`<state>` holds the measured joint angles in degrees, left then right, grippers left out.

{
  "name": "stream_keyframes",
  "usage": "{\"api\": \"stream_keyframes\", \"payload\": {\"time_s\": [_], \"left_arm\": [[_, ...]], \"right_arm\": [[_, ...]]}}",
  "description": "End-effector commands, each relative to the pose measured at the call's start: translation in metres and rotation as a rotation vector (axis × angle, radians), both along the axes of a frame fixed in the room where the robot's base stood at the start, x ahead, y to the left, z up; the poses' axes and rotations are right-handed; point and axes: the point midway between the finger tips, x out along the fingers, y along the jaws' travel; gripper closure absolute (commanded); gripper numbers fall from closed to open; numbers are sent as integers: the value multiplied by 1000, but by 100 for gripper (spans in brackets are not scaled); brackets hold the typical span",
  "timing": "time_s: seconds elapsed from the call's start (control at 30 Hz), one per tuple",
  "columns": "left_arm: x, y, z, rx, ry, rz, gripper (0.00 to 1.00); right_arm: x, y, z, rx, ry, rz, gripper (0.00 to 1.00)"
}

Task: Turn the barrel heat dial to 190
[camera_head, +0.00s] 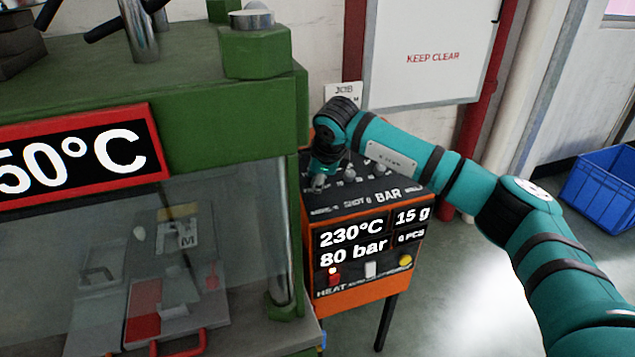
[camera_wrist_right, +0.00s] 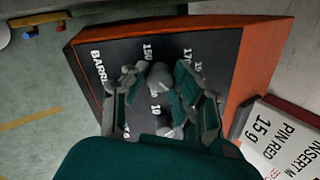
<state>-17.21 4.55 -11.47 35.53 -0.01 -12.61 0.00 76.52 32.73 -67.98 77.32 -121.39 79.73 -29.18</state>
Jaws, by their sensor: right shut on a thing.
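The orange control box (camera_head: 365,270) has a dark sloped top with several dials. Its display (camera_head: 353,242) reads 230°C, 80 bar, 15 g and what looks like 0 PCS. My right gripper (camera_head: 318,182) reaches down onto the left part of this top. In the right wrist view, my right gripper (camera_wrist_right: 158,85) is shut on a grey dial (camera_wrist_right: 158,74), with a finger on either side. Printed numbers such as 150 and 170 stand around it, and the word BARREL is partly readable to the left. The dial's pointer setting is hidden by the fingers. My left gripper is not in view.
The green press (camera_head: 205,120) with a clear guard and a red-framed sign ending in 50°C (camera_head: 75,160) stands close on the left. A job card (camera_head: 343,92) is behind the box. A blue crate (camera_head: 603,190) sits on the floor at right.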

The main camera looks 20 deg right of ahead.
Motion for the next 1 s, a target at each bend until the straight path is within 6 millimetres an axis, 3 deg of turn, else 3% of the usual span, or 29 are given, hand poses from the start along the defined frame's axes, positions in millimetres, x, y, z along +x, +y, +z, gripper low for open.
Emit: {"api": "stream_keyframes", "payload": {"time_s": [0.6, 1.0], "left_arm": [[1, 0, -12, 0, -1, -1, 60], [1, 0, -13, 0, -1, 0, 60]], "right_arm": [[0, 0, 1, -255, -12, 510, 100], [0, 0, 1, -357, -16, 716, 100]]}}
